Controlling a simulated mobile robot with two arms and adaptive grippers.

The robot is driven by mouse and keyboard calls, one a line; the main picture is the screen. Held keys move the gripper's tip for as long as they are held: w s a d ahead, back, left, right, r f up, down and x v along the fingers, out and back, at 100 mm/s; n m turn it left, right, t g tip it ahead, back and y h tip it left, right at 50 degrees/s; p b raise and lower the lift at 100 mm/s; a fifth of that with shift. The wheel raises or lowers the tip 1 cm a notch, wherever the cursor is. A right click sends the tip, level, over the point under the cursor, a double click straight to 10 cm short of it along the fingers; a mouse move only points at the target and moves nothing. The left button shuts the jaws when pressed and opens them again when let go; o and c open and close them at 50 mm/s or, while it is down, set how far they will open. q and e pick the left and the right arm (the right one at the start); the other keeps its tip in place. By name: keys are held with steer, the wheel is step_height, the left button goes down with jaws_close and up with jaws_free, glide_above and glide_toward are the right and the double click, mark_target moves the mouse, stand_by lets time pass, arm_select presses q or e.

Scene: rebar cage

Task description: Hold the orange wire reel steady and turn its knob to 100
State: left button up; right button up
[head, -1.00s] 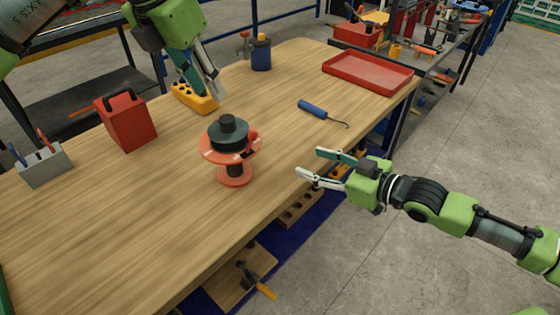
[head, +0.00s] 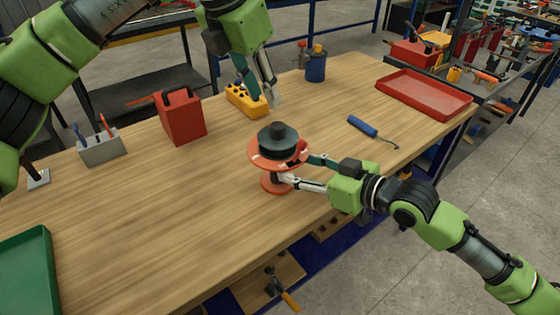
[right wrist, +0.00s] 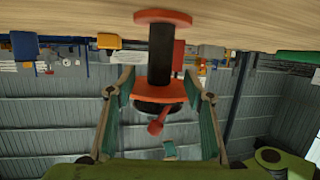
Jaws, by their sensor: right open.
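The orange wire reel (head: 262,160) stands upright on the wooden workbench (head: 180,215), with a dark knob (head: 278,133) on top. In the right wrist view the fingers (right wrist: 163,95) stand apart on either side of the reel. My left gripper (head: 262,98) is above the bench behind the reel, near a yellow block (head: 240,98); its opening is hard to judge. The knob's reading is too small to see.
A red box (head: 182,117) and a grey tool holder (head: 101,148) stand at left. A blue-handled hook (head: 362,127) and red tray (head: 424,92) lie at right. A blue container (head: 315,66) stands at the back. A green tray (head: 28,270) is at front left.

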steer(key=x, duration=0.7)
